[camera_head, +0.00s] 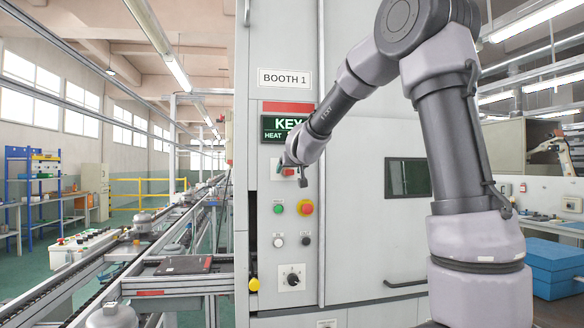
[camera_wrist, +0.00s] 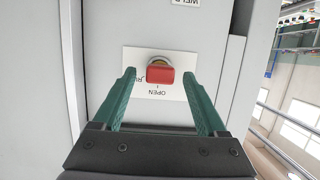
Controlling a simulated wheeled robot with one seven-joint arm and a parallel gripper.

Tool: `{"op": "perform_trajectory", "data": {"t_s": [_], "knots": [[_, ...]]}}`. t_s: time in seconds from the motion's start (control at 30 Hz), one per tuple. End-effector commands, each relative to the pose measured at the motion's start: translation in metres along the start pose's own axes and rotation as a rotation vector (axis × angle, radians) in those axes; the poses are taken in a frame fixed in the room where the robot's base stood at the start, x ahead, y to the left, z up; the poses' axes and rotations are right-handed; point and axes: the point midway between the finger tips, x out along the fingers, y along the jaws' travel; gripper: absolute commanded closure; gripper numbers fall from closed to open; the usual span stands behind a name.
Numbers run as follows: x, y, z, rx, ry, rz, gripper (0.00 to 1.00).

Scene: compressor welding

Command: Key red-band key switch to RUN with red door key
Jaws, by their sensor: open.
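The switch's white plate (camera_wrist: 142,88) reads OPEN upside down, and a second, partly covered label is beside the key. My gripper (camera_wrist: 160,75) is open, with one green finger on each side of the red key head and a gap to each. In the head view, my gripper (camera_head: 285,165) is at the panel, and a bit of red (camera_head: 289,172) shows beside it. The red band (camera_head: 288,107) is above the display.
The BOOTH 1 cabinet (camera_head: 264,200) has a lit display (camera_head: 272,129) reading KEY and HEAT, partly behind my arm. A conveyor (camera_head: 90,285) runs left.

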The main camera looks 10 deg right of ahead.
Motion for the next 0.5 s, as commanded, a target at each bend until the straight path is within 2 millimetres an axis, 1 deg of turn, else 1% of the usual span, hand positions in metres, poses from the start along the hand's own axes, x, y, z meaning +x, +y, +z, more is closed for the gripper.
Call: {"op": "perform_trajectory", "data": {"t_s": [0.1,0.37,0.4,0.47,0.5], "knots": [[0.0067,0.0005,0.0002,0.0,0.0,0.001,0.25],[0.0078,0.0004,0.0,0.0,0.0,0.0,0.25],[0.0078,0.0004,0.0,0.0,0.0,0.0,0.29],[0.0077,0.0004,0.0,0.0,0.0,0.0,0.52],[0.0077,0.0004,0.0,0.0,0.0,0.0,0.67]]}}
